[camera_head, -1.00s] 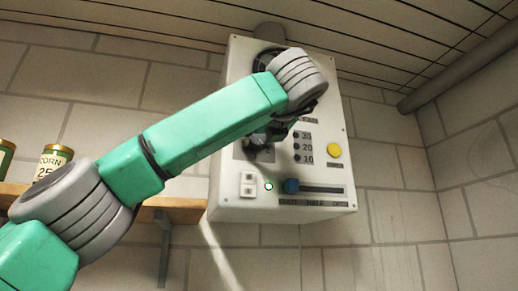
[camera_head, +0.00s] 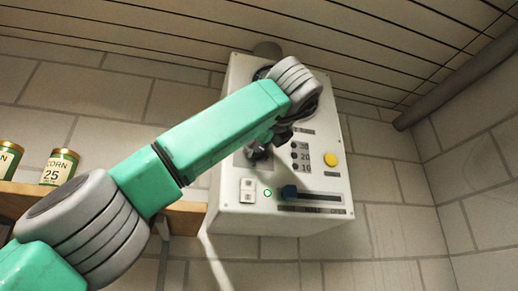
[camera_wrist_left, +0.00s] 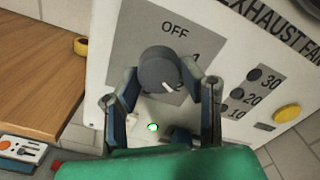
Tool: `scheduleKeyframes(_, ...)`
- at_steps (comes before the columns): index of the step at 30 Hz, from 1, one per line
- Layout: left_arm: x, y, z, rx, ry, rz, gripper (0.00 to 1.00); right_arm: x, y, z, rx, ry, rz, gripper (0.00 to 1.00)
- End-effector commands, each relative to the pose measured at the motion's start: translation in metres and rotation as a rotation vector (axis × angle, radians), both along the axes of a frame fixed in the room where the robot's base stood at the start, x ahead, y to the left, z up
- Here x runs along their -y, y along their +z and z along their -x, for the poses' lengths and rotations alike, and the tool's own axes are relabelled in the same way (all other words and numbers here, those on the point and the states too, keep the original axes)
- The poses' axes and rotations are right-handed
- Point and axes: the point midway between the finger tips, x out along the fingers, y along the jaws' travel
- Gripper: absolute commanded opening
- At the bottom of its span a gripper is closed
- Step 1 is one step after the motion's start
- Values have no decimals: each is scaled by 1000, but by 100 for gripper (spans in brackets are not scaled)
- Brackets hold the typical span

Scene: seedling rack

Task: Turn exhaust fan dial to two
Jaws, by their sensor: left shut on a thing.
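The exhaust fan control box (camera_head: 230,215) is a white panel on the wall. Its dark grey round dial (camera_wrist_left: 158,72) sits on a grey plate marked OFF, 1 and 2 in the left wrist view. The dial's white pointer mark slants to the lower right, close to the partly covered 2. My left gripper (camera_wrist_left: 162,79) has one finger on each side of the dial and is shut on it. In the head view my left gripper (camera_head: 259,150) is dark and partly behind my arm, and the dial cannot be made out clearly. My right gripper is not in view.
A wooden shelf (camera_head: 190,215) with cans (camera_head: 60,167) stands to the left.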

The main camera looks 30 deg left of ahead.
Motion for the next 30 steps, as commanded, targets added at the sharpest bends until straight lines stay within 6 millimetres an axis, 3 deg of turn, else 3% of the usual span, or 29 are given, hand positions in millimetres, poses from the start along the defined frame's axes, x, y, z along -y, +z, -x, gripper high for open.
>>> scheduleKeyframes(5,0,0,0,-1,-1,0,6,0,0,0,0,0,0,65)
scheduleKeyframes(6,0,0,0,-1,-1,0,38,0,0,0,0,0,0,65)
scheduleKeyframes(8,0,0,0,-1,-1,0,55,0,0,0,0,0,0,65)
scheduleKeyframes(20,5,1,5,0,-2,-2,55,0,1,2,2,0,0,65)
scheduleKeyframes(30,56,0,46,0,-3,-4,55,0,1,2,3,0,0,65)
